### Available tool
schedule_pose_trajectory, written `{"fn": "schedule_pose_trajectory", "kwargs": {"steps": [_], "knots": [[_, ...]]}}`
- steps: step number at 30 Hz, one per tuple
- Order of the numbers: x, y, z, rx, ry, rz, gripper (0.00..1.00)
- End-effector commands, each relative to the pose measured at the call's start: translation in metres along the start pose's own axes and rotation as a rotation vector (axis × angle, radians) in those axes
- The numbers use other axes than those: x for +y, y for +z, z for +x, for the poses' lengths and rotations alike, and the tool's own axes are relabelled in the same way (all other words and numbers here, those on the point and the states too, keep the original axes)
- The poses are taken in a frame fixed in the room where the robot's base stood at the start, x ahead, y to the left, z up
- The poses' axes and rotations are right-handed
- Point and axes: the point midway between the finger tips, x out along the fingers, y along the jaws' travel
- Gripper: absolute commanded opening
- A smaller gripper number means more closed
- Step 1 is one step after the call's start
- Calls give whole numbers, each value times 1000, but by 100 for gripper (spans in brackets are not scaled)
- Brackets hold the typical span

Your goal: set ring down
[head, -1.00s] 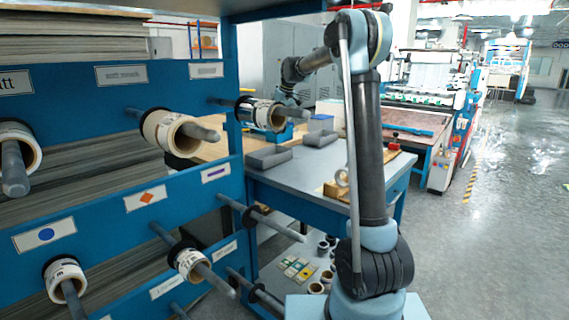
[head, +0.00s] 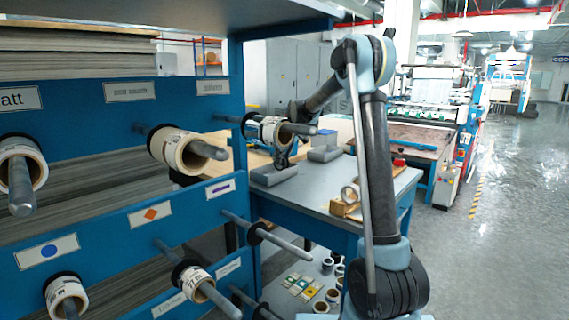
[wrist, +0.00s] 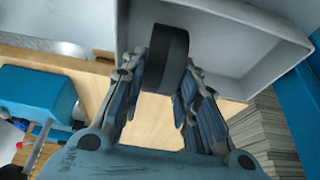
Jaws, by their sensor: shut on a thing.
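In the wrist view the fingers of my gripper (wrist: 160,95) are closed on a black ring (wrist: 168,55), held on edge between them. The ring overlaps a pale grey tray (wrist: 245,45), with its wall and bare inside around it. I cannot tell whether the ring touches the tray. In the head view my gripper (head: 283,158) points down just above a low grey tray (head: 272,178) at the bench's left end, partly behind a peg's roll. The ring cannot be made out clearly there.
The blue rack (head: 120,210) stands left, its pegs jutting toward the bench. A white roll (head: 268,132) on the upper right peg lies close to my gripper.

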Motion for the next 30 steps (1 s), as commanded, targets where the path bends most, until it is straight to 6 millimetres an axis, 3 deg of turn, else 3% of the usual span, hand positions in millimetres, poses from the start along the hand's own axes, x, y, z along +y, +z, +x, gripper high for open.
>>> {"fn": "schedule_pose_trajectory", "kwargs": {"steps": [4,14,15,17,30], "knots": [[0,6,14,0,0,0,3],[0,7,16,0,0,1,3],[0,7,16,0,0,1,38],[0,7,16,0,0,1,49],[0,7,10,0,0,1,49]]}}
